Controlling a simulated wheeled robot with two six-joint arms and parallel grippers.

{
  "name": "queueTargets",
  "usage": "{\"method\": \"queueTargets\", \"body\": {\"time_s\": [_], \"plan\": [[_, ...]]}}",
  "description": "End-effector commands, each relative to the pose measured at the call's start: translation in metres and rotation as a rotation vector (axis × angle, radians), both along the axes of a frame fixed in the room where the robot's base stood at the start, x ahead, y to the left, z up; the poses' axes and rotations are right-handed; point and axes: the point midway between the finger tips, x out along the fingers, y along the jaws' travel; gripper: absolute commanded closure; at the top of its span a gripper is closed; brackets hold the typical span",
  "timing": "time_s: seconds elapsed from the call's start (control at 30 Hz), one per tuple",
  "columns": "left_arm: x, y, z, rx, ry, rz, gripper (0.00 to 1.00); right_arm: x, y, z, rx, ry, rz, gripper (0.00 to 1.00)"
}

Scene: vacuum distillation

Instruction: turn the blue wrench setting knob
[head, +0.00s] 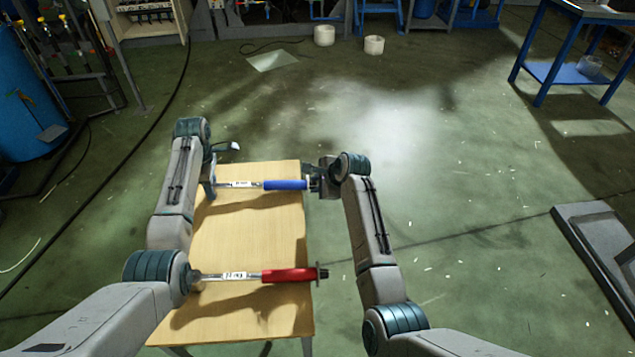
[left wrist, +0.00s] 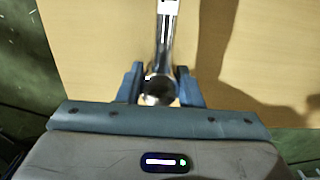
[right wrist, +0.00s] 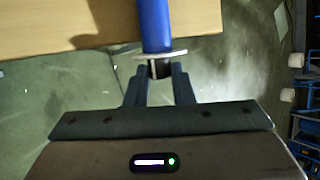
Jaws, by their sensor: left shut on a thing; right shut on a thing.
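The blue-handled torque wrench (head: 286,185) is held level above the far part of the wooden table, between my two grippers. My left gripper (head: 212,184) is shut on the wrench's metal head end, which also shows between its fingers in the left wrist view (left wrist: 162,90). My right gripper (head: 318,184) is shut on the black setting knob (right wrist: 160,69) at the end of the blue handle (right wrist: 155,25), just behind a silver ring. The knob's scale is too small to read.
A red-handled wrench (head: 289,275) is at the near part of the wooden table (head: 250,235), with its head partly hidden by my left arm. Open green floor lies right of the table. A blue table (head: 570,72) stands at the far right.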

Motion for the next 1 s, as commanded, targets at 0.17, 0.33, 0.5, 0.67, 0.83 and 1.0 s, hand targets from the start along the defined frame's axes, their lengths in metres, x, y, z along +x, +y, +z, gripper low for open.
{"method": "queueTargets", "body": {"time_s": [0.17,0.33,0.5,0.67,0.83,1.0], "plan": [[0.0003,-0.0003,0.0004,0.000,-0.001,0.001,1.00,-0.0017,0.0010,-0.0014,0.003,-0.019,-0.002,1.00],[0.0003,-0.0003,0.0003,0.000,-0.001,0.002,1.00,-0.0018,0.0008,-0.0014,0.002,-0.023,-0.001,1.00],[0.0004,-0.0003,0.0003,0.000,-0.001,0.002,1.00,-0.0018,0.0009,-0.0014,0.003,-0.022,-0.002,1.00],[0.0004,-0.0003,0.0003,0.000,-0.002,0.002,1.00,-0.0016,0.0007,-0.0013,0.003,-0.022,-0.002,0.56],[0.0004,-0.0003,0.0003,0.000,-0.001,0.002,1.00,-0.0013,0.0004,-0.0008,0.002,-0.024,-0.002,0.56],[0.0003,-0.0002,0.0004,0.000,-0.001,0.001,1.00,-0.0022,-0.0009,0.0015,0.002,-0.025,-0.003,0.56]]}}
